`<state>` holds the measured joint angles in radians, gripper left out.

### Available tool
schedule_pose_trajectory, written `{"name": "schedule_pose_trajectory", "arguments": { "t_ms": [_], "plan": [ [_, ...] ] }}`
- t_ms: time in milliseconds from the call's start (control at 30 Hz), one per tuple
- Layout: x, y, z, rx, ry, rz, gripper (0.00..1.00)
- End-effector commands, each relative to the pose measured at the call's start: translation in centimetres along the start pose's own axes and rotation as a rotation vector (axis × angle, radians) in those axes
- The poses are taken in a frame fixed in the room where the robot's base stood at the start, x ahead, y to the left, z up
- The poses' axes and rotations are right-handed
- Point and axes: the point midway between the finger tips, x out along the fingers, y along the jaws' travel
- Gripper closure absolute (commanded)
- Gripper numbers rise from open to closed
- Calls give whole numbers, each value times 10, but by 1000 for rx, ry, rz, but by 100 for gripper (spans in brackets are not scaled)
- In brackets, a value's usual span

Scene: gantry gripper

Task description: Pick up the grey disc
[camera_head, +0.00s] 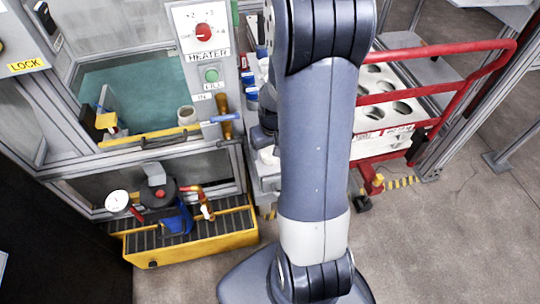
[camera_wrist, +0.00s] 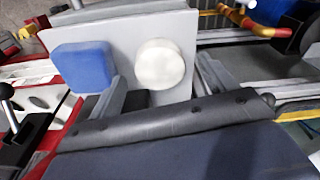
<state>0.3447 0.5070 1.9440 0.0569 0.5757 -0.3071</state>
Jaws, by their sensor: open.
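In the wrist view a pale, off-white round disc (camera_wrist: 160,64) sits on a light grey plate (camera_wrist: 187,30). It looks more white than grey, and I see no other disc clearly. My gripper (camera_wrist: 160,80) is open, with one finger on each side and the disc between and just beyond them. Nothing is held. I cannot tell whether either finger touches the disc. In the head view my arm hides most of this spot.
A blue rounded block (camera_wrist: 82,66) lies left of the disc, close to the left finger. In the head view a red rail (camera_head: 440,50) and a white rack with holes (camera_head: 385,143) stand right of my arm. The floor at right is clear.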

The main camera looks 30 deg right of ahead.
Motion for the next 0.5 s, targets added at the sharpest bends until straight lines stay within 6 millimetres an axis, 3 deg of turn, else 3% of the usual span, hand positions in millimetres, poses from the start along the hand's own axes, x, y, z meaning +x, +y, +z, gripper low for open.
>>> {"name": "schedule_pose_trajectory", "arguments": {
  "t_ms": [100,367,500],
  "plan": [
    [11,0,0,0,-1,0,20],
    [12,0,0,0,1,0,20],
    [12,0,0,0,1,0,31]
  ]
}}
